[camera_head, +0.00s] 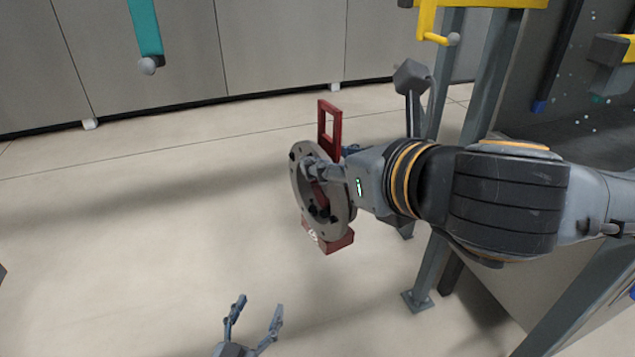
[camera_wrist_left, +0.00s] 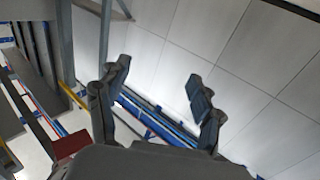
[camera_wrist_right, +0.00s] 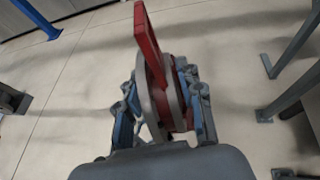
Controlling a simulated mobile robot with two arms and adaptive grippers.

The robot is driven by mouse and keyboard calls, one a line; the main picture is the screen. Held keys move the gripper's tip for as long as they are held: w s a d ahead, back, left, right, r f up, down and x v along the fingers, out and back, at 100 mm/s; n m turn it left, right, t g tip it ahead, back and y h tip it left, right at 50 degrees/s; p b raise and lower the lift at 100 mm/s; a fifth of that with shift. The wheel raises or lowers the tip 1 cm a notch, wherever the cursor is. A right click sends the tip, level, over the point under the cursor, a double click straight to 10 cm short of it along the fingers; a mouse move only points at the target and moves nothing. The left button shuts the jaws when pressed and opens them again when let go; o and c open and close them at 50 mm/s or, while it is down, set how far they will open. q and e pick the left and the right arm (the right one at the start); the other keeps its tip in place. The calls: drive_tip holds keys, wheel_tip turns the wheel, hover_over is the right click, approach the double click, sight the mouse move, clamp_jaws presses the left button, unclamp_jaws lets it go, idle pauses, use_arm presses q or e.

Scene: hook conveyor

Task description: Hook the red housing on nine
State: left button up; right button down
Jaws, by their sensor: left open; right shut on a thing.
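The red housing (camera_head: 329,122) has a rectangular red loop at its top, a grey round flange and a red block at the bottom. My right gripper (camera_head: 322,170) is shut on it around the flange and holds it upright above the floor. In the right wrist view the housing (camera_wrist_right: 148,45) stands between the fingers (camera_wrist_right: 160,110), with its loop pointing up. My left gripper (camera_head: 254,318) is open and empty low in the head view; its fingers also show apart in the left wrist view (camera_wrist_left: 158,90). No number nine is readable.
A teal hanging bar (camera_head: 145,28) with a ball-ended peg (camera_head: 148,66) hangs at upper left. A yellow hook (camera_head: 440,38) hangs at the top right beside grey posts (camera_head: 487,75). A machine panel stands at right. The floor (camera_head: 150,250) at left is clear.

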use_arm(q)
drive_tip(key=s+r+t+h+b, duration=0.1)
drive_tip(key=s+r+t+b, duration=0.2)
drive_tip(key=r+b, duration=0.3)
drive_tip(key=s+a+r+t+h+b, duration=0.1)
drive_tip(key=s+r+t+b, duration=0.2)
drive_tip(key=r+b, duration=0.2)
wheel_tip(320, 180, up, 4)
drive_tip(key=shift+f+b, duration=0.25)
drive_tip(key=shift+b, duration=0.1)
use_arm(e)
drive_tip(key=s+d+r+m+h, duration=0.2)
drive_tip(key=d+r+m+h, duration=0.3)
drive_tip(key=d+m+h, duration=0.2)
drive_tip(key=s+d+r+m+g+h, duration=0.1)
drive_tip(key=s+d+r+m+h, duration=0.1)
drive_tip(key=d+r+m+h, duration=0.3)
drive_tip(key=d+m+h, duration=0.2)
drive_tip(key=d+h, duration=0.1)
drive_tip(key=shift+d+r+h, duration=0.15)
drive_tip(key=shift+d+h, duration=0.1)
drive_tip(key=shift+h, duration=0.05)
